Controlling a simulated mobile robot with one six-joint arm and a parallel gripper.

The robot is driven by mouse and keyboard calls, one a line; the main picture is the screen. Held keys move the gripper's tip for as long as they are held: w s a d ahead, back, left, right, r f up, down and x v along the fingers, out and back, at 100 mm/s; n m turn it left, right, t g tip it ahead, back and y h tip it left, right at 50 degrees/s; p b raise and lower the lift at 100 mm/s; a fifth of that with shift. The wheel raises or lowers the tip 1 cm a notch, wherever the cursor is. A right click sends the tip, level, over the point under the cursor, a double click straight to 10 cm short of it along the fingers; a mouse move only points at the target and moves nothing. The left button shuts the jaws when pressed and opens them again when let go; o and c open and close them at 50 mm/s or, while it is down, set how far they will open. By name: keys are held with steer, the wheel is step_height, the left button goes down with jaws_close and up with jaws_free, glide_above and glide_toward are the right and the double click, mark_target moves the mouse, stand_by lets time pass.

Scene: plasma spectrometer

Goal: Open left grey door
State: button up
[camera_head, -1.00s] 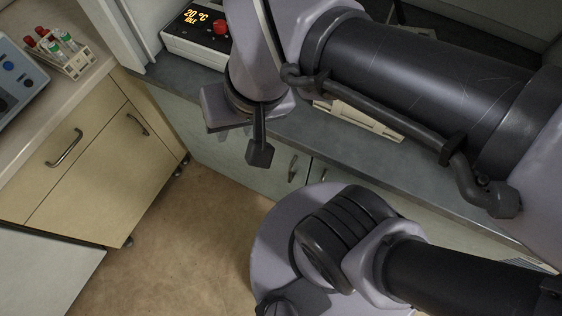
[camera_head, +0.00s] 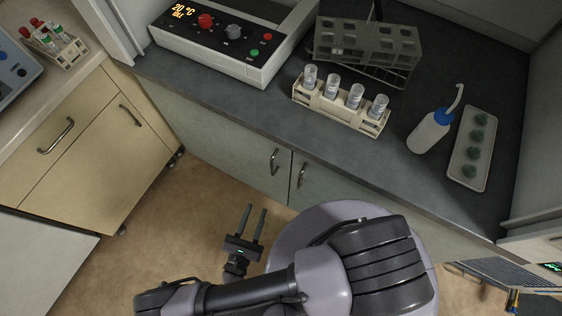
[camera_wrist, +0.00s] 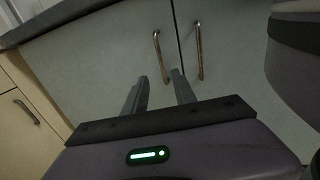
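The left grey door (camera_head: 224,146) is under the dark worktop and looks closed, flush with the right grey door (camera_head: 333,190). Its metal handle (camera_head: 274,161) is upright near the seam between the doors. In the wrist view the left door (camera_wrist: 95,65) fills the middle, with its handle (camera_wrist: 160,57) just beyond my fingertips. My gripper (camera_head: 254,208) is open and empty, low in front of the left door, its two fingers pointing toward the cabinet. In the wrist view my gripper (camera_wrist: 158,79) shows both fingers apart, not touching the handle.
The right door's handle (camera_head: 301,175) stands close beside the left one. A beige cabinet (camera_head: 92,150) adjoins at the left. The worktop (camera_head: 220,100) carries a control box (camera_head: 220,42), vial rack (camera_head: 340,107), bottle (camera_head: 429,132) and tray (camera_head: 472,148). Brown floor is clear before the left door.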

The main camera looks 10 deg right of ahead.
mark_target(272, 168)
steer(key=b+x, duration=0.2)
steer(key=x, duration=1.4)
steer(key=shift+w+d, duration=0.3)
jaws_close()
stand_by(0.4)
